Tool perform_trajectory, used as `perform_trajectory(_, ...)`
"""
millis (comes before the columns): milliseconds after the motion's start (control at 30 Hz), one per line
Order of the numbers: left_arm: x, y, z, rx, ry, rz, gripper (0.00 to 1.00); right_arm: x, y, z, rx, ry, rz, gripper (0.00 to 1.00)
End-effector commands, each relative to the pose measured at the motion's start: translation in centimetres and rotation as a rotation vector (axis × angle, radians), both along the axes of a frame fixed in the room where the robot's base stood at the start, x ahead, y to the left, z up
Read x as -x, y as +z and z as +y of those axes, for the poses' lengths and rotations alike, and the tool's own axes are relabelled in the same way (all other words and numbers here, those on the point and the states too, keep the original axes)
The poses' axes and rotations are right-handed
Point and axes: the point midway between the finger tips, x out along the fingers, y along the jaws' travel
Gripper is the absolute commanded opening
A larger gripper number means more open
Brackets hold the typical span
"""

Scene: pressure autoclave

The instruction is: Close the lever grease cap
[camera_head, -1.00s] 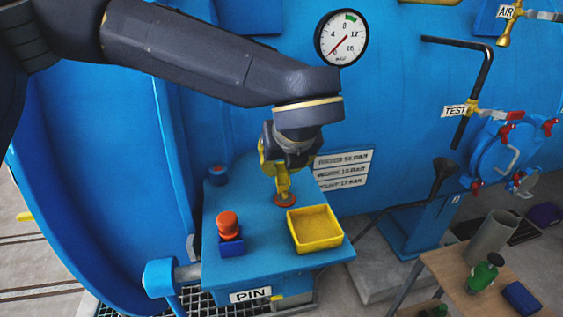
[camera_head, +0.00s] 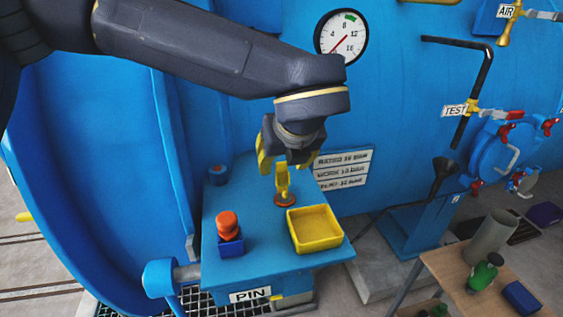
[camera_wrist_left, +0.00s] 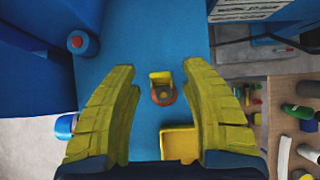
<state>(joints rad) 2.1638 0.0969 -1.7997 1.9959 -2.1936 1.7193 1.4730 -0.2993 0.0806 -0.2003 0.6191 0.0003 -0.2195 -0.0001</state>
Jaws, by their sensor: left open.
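The lever grease cap seems to be the small fitting on the blue bench top: a round orange-red base (camera_head: 284,201) with a yellow lever (camera_head: 283,180) standing up from it. In the left wrist view, the yellow lever (camera_wrist_left: 160,77) shows as a plate at the far side of the orange-red ring (camera_wrist_left: 163,96). My left gripper (camera_head: 284,165) is open above the fitting, its yellow fingers spread to either side. In the left wrist view, the gap between its fingertips (camera_wrist_left: 158,69) is empty and the fitting lies beneath it. My right gripper is not in view.
A yellow tray (camera_head: 316,245) stands close to the fitting at the front right. A red-orange knob (camera_head: 227,222) on a blue block is at the front left. The blue vessel wall rises behind.

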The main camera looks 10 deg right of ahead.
Motion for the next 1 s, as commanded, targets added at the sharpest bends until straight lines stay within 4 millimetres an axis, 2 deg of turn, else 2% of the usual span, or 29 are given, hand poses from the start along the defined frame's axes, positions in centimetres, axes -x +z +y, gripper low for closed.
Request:
perform_trajectory(300, 3.2, 4.7, -0.4, 0.002, 0.0, -0.003, 0.45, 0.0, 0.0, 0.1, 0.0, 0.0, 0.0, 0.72)
perform_trajectory(500, 4.8, 6.8, -0.5, 0.0, 0.001, -0.002, 0.45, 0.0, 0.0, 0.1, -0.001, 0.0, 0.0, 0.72)
perform_trajectory(700, 5.7, 8.0, -0.6, 0.001, -0.001, -0.001, 0.45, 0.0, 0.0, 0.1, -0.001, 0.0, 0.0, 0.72)
perform_trajectory(1000, 5.9, 8.2, -0.6, 0.0, 0.0, 0.0, 0.45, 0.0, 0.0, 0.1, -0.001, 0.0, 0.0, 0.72)
